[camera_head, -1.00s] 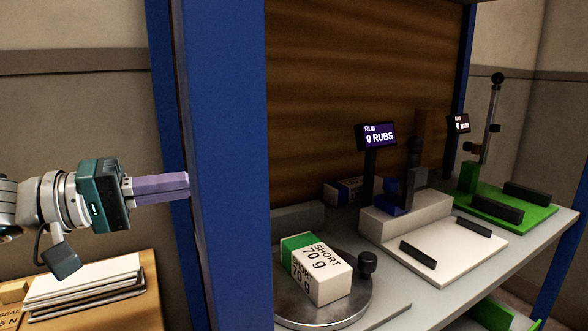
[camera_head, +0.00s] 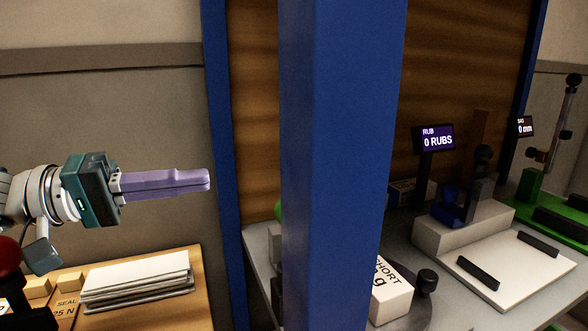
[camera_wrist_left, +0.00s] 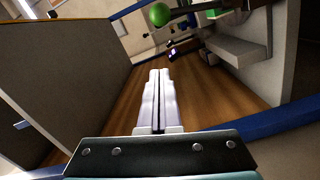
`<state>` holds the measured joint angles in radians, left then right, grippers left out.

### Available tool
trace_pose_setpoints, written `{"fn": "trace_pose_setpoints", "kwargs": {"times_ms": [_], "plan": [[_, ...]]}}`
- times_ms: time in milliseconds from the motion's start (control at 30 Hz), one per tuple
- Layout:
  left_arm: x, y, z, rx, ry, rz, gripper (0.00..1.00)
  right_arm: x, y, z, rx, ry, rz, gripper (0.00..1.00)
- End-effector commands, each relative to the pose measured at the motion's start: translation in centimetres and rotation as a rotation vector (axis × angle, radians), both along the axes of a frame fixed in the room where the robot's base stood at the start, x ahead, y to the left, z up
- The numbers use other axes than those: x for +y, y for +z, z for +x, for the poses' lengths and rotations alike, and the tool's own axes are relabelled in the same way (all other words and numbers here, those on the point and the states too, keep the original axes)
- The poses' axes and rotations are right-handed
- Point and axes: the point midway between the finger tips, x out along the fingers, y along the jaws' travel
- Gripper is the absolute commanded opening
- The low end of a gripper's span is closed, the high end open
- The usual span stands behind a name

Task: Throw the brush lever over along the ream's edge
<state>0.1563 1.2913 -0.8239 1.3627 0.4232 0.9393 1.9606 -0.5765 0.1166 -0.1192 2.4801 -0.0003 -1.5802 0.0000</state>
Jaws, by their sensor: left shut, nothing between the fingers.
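The ream (camera_head: 392,291), a white block lettered SHORT, lies on a round plate on the bench, its left part hidden behind a blue post. My left gripper (camera_head: 208,180) is shut and empty, left of the post and well away from the station. Its fingers also show in the left wrist view (camera_wrist_left: 160,75). My right gripper is out of view.
The thick blue post (camera_head: 340,150) stands between my left gripper and the station. A stack of sheets (camera_head: 137,281) lies on a wooden surface at lower left. A green station (camera_head: 535,208) with a 0 mm display is at far right. A green ball (camera_wrist_left: 159,14) shows in the wrist view.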

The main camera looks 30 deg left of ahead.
Motion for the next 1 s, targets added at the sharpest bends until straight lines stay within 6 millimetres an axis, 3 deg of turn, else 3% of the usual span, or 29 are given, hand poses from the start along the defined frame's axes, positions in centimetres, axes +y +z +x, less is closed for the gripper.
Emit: {"fn": "trace_pose_setpoints", "kwargs": {"times_ms": [200, 400, 533, 667, 1000], "plan": [[1.8, 0.0, -2.0, -0.001, 0.000, 0.003, 0.00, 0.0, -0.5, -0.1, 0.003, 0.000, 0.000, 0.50], [2.2, -0.8, -2.1, -0.049, -0.004, 0.059, 0.00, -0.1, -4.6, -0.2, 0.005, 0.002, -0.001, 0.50], [2.1, -0.2, -1.9, -0.064, -0.001, 0.077, 0.00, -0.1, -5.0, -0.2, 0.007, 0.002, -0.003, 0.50], [1.1, 0.2, -0.9, -0.068, -0.002, 0.072, 0.00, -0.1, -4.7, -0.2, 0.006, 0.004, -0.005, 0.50], [-3.0, 0.2, 3.9, -0.069, -0.001, 0.074, 0.00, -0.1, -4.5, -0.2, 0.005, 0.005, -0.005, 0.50]]}}
